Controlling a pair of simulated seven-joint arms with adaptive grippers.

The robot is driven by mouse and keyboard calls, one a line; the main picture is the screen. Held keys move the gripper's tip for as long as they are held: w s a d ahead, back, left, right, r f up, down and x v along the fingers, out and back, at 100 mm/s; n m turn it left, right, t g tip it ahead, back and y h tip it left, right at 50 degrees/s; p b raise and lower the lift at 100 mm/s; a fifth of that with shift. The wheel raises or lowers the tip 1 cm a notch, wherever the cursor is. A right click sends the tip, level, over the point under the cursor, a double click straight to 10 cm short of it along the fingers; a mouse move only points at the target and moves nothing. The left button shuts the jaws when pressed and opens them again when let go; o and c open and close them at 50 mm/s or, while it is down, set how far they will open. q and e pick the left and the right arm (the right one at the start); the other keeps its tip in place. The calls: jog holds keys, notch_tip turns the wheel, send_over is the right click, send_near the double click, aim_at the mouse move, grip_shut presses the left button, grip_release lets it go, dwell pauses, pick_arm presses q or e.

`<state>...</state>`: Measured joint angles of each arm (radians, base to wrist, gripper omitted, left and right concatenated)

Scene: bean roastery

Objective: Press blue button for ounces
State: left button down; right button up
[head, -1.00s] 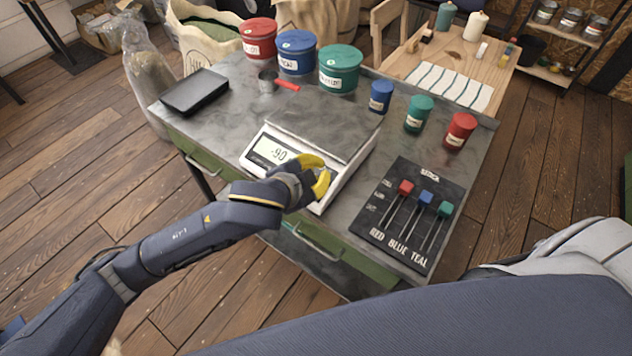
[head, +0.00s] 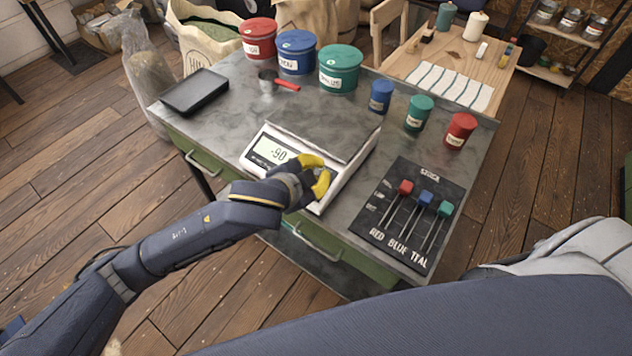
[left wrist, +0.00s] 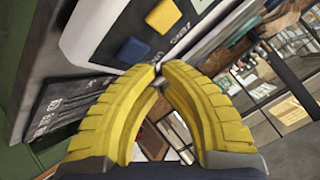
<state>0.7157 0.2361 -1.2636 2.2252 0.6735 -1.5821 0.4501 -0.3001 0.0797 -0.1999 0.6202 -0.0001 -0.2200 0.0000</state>
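A white scale (head: 345,182) with a grey metal plate (head: 325,125) stands at the front of the metal table. Its lit display (head: 272,152) appears to read -90. My left gripper (head: 325,172) is over the scale's front panel and hides its buttons in the head view. My right gripper is out of view.
A black panel (head: 378,232) with red, blue and teal sliders lies right of the scale. Large canisters (head: 340,68) and small tins (head: 381,96) stand behind. A black tray (head: 195,92) and a red-handled scoop (head: 268,82) lie at the left and back.

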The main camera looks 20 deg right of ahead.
pick_arm(q)
jog(key=shift+w+d+f, duration=0.15)
jog(key=shift+d+f, duration=0.1)
jog(key=shift+f, duration=0.6)
dwell(1.0)
jog(key=shift+r, duration=0.15)
jog(key=shift+a+r, duration=0.25)
jog(key=shift+r, duration=0.45)
jog(key=shift+s+a+r, duration=0.2)
jog(key=shift+r, duration=0.6)
jog(key=shift+s+a+r, duration=0.2)
jog(key=shift+a+r, duration=0.05)
jog(key=shift+r, duration=0.5)
jog(key=shift+s+a+r, duration=0.2)
jog(key=shift+r, duration=0.6)
